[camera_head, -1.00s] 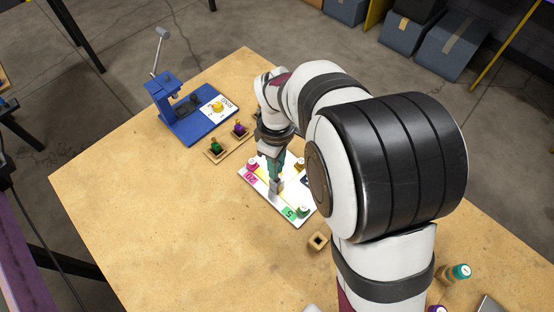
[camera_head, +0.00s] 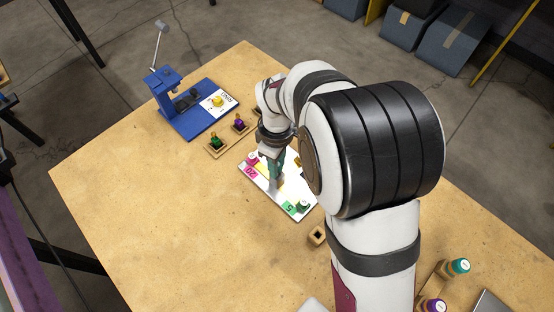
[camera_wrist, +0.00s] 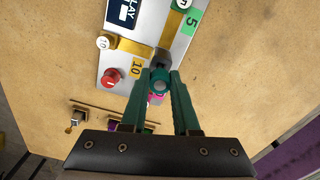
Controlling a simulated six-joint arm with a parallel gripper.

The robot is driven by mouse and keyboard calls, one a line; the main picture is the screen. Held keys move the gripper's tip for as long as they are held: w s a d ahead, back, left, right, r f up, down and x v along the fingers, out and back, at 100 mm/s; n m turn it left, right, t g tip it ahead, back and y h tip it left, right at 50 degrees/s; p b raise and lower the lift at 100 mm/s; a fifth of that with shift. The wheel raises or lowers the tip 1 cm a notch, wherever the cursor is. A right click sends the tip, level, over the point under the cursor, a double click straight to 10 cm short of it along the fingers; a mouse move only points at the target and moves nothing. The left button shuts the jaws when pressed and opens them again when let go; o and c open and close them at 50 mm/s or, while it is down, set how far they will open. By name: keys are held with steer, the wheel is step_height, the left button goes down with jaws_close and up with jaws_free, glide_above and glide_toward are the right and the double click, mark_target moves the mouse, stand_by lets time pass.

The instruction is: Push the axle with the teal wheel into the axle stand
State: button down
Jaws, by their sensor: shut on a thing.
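My gripper (camera_wrist: 160,85) is shut on a small piece with a round teal part (camera_wrist: 160,78) and a dark grey part, standing over the yellow slot of the white track board (camera_head: 290,213). Whether this piece is the axle is unclear; its lower end is hidden. A separate teal-topped wooden piece (camera_head: 459,266) is at the lower right in the head view, away from my gripper. A wooden block with a dark square hole (camera_head: 317,236) stands empty just in front of the board; I cannot tell whether it is the axle stand.
Green (camera_head: 216,143) and purple (camera_head: 239,125) pieces stand in wooden holders near a blue press (camera_head: 196,112). A purple-topped piece (camera_head: 433,305) is lower right. The table's left is clear.

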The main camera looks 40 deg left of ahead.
steer(key=shift+f, duration=0.25)
steer(key=c, duration=0.6)
jaws_free()
step_height(320, 180, up, 16)
steer(key=shift+f, duration=0.15)
